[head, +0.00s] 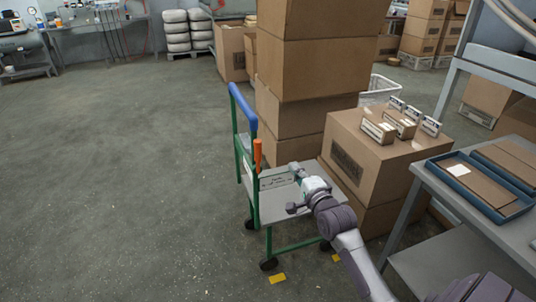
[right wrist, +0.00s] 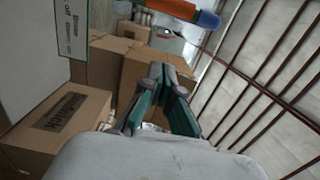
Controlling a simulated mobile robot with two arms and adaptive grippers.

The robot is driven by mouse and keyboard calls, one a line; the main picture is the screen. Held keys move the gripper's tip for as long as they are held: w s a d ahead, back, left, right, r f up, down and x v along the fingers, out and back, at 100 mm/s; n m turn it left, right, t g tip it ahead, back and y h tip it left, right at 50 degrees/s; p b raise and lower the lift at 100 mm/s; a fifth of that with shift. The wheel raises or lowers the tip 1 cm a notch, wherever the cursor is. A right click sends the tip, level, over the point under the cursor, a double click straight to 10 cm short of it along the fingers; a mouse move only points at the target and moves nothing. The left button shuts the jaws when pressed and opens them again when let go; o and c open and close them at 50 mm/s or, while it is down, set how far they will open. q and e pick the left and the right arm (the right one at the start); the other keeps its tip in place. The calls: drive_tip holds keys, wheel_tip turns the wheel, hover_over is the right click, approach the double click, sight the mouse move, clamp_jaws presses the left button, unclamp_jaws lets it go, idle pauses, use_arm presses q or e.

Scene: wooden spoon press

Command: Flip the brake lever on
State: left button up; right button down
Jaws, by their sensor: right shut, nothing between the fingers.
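The brake lever (head: 257,155) is an orange upright grip beside the green post of a cart (head: 252,200) with a blue handle. It also shows at the top of the right wrist view as an orange bar (right wrist: 178,9), with a blue part at its right end. My right gripper (head: 296,168) is over the cart's grey platform, right of the lever and apart from it. In the right wrist view its two fingers (right wrist: 163,80) are together and empty. A white label (right wrist: 71,28) with "off" printed on it is at upper left there. My left gripper is not in view.
Stacked cardboard boxes (head: 305,70) stand behind the cart. A box (head: 362,165) carrying small packages is right of it. A grey table (head: 480,220) with blue trays (head: 480,190) is at right. The floor (head: 130,170) left of the cart is clear.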

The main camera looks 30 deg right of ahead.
sight(257, 157)
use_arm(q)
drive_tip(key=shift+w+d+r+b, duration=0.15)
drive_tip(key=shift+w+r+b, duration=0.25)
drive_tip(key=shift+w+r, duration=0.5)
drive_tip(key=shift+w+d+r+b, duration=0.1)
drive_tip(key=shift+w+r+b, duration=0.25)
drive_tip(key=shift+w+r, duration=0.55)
use_arm(e)
drive_tip(key=w+a, duration=0.1)
drive_tip(key=w, duration=1)
drive_tip(key=shift+a, duration=0.4)
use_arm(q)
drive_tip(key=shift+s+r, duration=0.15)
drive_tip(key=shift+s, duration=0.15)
use_arm(e)
drive_tip(key=shift+w, duration=0.1)
